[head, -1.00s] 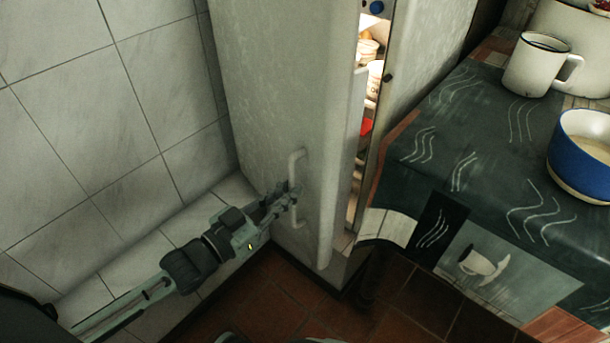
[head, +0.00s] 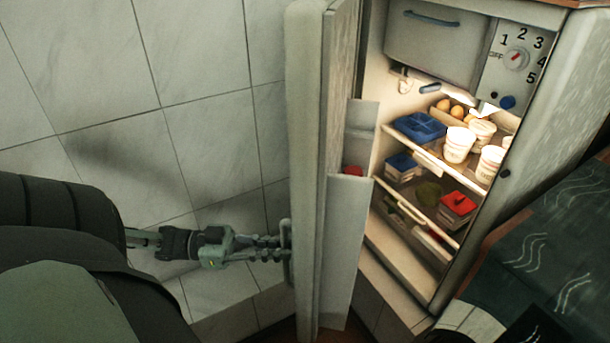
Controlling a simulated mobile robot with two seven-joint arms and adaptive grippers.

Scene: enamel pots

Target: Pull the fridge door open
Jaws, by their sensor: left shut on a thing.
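The fridge door (head: 306,160) is white and stands wide open, seen nearly edge-on in the middle of the head view. Its inner shelves face right. The door handle (head: 287,262) is on the door's left face, low down. My left gripper (head: 282,250) is shut on the handle, its arm reaching in from the left. The fridge (head: 555,70) is lit inside and its shelves show. My right gripper is not in view.
Inside are white cups (head: 459,144), a blue container (head: 420,127), eggs and a red-lidded box (head: 458,203). A table with a dark patterned cloth (head: 550,245) stands at the lower right. A tiled wall (head: 110,160) is behind the door on the left.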

